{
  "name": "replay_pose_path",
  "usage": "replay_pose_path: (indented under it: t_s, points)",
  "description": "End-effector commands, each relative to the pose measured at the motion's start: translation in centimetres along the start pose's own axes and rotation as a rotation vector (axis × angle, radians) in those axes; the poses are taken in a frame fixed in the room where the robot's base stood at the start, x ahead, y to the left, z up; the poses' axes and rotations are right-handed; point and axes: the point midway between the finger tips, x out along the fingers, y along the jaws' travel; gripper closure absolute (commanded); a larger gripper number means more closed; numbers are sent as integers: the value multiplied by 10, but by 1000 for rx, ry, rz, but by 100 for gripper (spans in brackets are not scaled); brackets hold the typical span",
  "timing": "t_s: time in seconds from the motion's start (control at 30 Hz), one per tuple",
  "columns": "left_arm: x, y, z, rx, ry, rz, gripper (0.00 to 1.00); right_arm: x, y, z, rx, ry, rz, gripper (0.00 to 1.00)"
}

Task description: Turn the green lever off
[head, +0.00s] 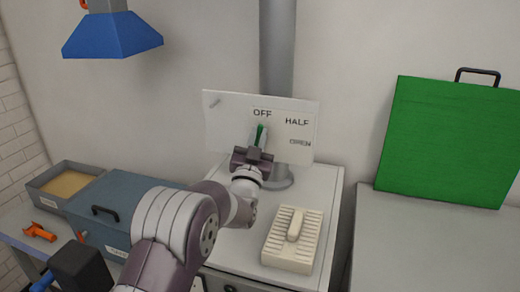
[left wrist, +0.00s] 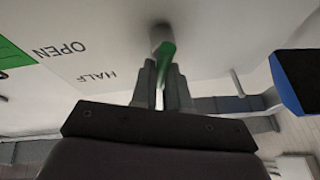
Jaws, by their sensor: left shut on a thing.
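The green lever (head: 259,132) is on a white panel (head: 228,115) marked OFF, HALF and OPEN. In the head view it points up, close under the OFF label. In the left wrist view the lever (left wrist: 165,52) comes out of a round pale mount and runs down between the fingers. My left gripper (head: 256,146) is at the lever, and in the left wrist view its fingers (left wrist: 161,84) are shut on it. The fingers hide part of the lever. My right gripper is in neither view.
A cream ribbed block (head: 291,253) sits on the white cabinet below the panel. A grey pipe (head: 277,50) rises behind the panel. A green board (head: 450,140) leans at the right. A blue box (head: 125,200) and a tray (head: 65,180) stand at the left. A blue hood (head: 112,35) hangs upper left.

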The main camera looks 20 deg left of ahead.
Motion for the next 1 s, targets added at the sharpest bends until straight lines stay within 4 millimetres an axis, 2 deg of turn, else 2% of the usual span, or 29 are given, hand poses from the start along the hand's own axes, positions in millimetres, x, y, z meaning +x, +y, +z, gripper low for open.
replay_pose_path:
  t_s: [0.03, 0.3, 1.0]
  points:
    - [-4, 2, 10, -28, -19, -8, 100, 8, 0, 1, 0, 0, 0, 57]
    - [-3, -1, 9, -155, -49, -60, 100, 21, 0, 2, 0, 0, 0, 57]
    - [-2, -3, 8, -216, -64, -87, 100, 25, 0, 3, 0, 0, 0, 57]
